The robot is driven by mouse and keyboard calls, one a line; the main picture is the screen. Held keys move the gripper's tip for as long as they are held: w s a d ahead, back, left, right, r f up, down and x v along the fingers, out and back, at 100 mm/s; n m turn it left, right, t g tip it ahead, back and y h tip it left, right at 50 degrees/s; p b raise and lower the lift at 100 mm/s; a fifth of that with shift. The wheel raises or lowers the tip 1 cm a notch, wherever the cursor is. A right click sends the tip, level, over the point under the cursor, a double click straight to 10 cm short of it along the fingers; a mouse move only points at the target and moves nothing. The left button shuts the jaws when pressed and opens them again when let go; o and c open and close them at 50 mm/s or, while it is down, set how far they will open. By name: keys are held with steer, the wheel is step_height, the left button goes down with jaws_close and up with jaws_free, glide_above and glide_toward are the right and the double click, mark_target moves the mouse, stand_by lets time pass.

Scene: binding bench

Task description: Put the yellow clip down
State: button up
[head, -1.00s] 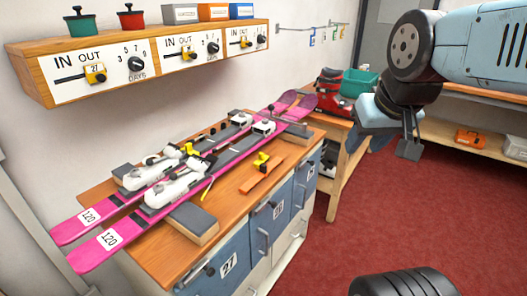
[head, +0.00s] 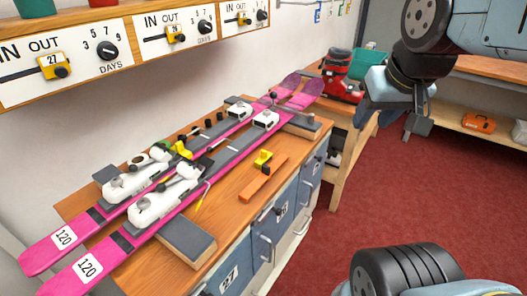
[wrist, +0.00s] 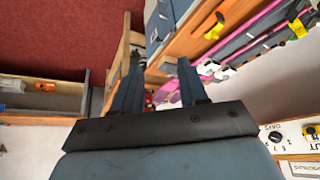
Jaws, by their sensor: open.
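What looks like the same clip shows near the top of the wrist view (wrist: 213,32). Another yellow piece (head: 182,150) sits among the ski bindings; I cannot tell whether it is a clip too. My gripper (head: 402,118) hangs in the air to the right of the bench, well apart from it. In the wrist view my gripper (wrist: 160,80) has its two fingers spread with nothing between them.
Two pink skis (head: 55,245) marked 120 lie across the bench on grey-topped blocks (head: 187,240). A wall panel (head: 95,52) with yellow sliders and dials hangs above. A red boot (head: 342,75) stands on a farther bench. Red floor (head: 360,205) is open at the right.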

steer(key=n+g+y, duration=0.3)
steer(key=n, duration=0.7)
glide_toward(264, 151)
steer(key=shift+x, duration=4.45)
steer(key=shift+d, duration=0.1)
steer(key=shift+c, duration=0.2)
jaws_close()
